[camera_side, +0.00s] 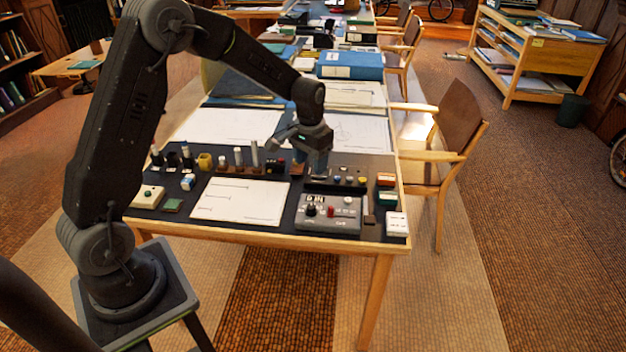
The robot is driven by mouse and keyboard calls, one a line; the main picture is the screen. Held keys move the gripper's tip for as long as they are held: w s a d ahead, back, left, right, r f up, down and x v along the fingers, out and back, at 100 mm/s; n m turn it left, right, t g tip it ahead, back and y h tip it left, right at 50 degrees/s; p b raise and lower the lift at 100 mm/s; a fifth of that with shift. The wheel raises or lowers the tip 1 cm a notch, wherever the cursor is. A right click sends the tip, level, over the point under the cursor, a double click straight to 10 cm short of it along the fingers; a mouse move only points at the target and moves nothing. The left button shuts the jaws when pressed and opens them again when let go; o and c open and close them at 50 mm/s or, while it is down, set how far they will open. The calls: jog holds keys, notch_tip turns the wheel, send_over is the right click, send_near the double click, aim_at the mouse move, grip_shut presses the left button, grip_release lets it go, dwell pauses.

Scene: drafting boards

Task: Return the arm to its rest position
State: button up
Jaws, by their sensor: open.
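My gripper (298,166) hangs at the end of my dark arm, fingers pointing down, above the back middle of the near table (270,236). It is open, and I see nothing held in it. Small items stand close beside and beneath it. The picture is too small to tell the exact gap between the fingertips and the items below.
A grey control box (328,214) and a white sheet (240,201) lie in front of my gripper. Small upright pieces (238,156) stand to its left. A blue binder (350,66) lies farther back. A wooden chair (455,140) stands at the right.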

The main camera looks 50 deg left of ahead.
jog(key=s+d+r+m+t, duration=0.1)
jog(key=s+d+r, duration=0.2)
jog(key=s+r, duration=0.3)
jog(key=s+d+r+t, duration=0.1)
jog(key=s+d+r, duration=0.3)
jog(key=r, duration=0.3)
jog(key=s+d+r+t, duration=0.1)
jog(key=s+d+r, duration=0.1)
jog(key=s, duration=0.5)
jog(key=s+d+r+m+t, duration=0.1)
jog(key=s+d+r+t, duration=0.1)
jog(key=s, duration=0.6)
jog(key=shift+d, duration=0.15)
